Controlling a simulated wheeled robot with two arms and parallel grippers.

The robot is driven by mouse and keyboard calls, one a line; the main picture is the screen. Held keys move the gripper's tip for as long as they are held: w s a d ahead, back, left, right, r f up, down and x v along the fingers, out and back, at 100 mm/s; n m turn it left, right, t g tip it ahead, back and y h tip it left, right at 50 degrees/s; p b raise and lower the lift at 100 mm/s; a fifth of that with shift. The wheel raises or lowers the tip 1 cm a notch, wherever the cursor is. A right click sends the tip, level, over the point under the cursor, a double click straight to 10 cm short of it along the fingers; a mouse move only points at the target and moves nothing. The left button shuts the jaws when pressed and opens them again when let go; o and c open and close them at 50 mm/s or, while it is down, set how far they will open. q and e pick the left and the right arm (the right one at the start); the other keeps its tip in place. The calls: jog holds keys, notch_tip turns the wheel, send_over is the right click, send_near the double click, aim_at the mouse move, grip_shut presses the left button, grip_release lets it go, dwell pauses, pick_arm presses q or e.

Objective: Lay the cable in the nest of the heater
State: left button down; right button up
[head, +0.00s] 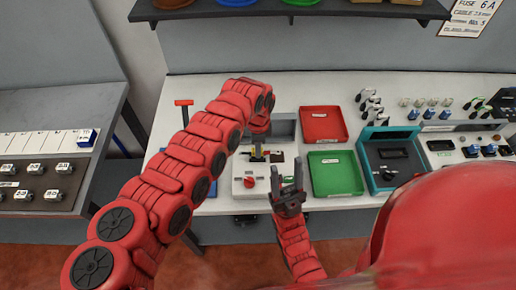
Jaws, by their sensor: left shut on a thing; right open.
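My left arm reaches in from the left, and its gripper (258,156) points down over a white unit (240,187) with a red knob. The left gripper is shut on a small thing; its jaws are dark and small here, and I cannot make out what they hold. My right gripper (289,190) is open and empty, its two dark fingers pointing up the picture at the front right of the white unit. A teal unit (368,143) with a dark recess and a knob stands further right. I cannot tell for sure which unit is the heater. No cable can be made out clearly.
A red tray (323,124) and a green tray (336,174) lie between the two units. A red-handled tool (184,110) stands at the bench's left. Several connectors and small units fill the right side. A shelf (290,8) with bowls hangs above the back.

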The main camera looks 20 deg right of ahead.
pick_arm(q)
jog(key=shift+f+b, duration=0.6)
jog(key=shift+b, duration=0.15)
dwell(0.5)
jog(key=shift+f+b, duration=0.15)
jog(key=shift+b, duration=0.35)
dwell(1.3)
